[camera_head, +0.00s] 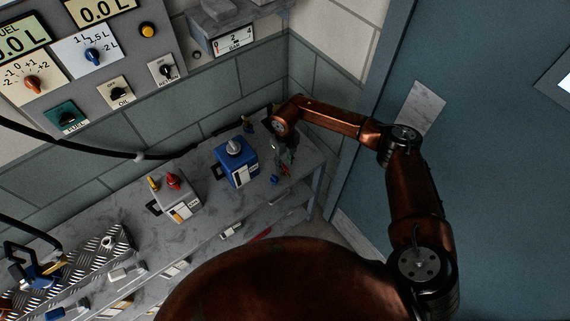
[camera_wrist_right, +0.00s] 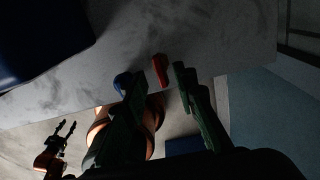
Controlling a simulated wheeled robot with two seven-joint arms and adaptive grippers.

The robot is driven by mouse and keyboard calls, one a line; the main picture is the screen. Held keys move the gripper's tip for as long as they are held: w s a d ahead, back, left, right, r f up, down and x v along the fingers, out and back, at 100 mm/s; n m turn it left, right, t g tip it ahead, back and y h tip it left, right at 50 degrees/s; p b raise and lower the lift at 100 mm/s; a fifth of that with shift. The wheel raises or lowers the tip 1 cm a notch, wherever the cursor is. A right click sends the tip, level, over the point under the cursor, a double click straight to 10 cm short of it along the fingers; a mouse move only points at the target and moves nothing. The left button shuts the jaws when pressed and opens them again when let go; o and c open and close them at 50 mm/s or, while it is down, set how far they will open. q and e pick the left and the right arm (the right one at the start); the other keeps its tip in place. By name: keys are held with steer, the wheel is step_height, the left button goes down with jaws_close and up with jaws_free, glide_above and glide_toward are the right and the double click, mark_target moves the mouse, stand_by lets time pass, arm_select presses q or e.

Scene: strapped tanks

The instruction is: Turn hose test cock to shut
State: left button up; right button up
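A small red lever-like part (camera_head: 285,170) lies by a blue round knob (camera_head: 274,180) at the right end of the grey bench. No label marks either as the hose test cock. My right gripper (camera_head: 283,158) is low over that bench end, close to the red part. In the right wrist view, its two dark green fingers (camera_wrist_right: 160,95) stand apart with nothing between them. The red part (camera_wrist_right: 160,70) is just beyond the fingertips, and the blue knob (camera_wrist_right: 122,82) is beside the left finger. My left gripper (camera_wrist_right: 66,129) shows small in the wrist view, its dark prongs spread.
A blue tank (camera_head: 237,165) and a grey tank (camera_head: 176,197) with red and yellow caps stand on the bench (camera_head: 150,235), left of my gripper. A black hose (camera_head: 100,151) runs along the wall. A blue door is at right.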

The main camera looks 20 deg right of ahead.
mark_target(285, 166)
step_height(285, 166, up, 10)
stand_by(0.3)
stand_by(0.4)
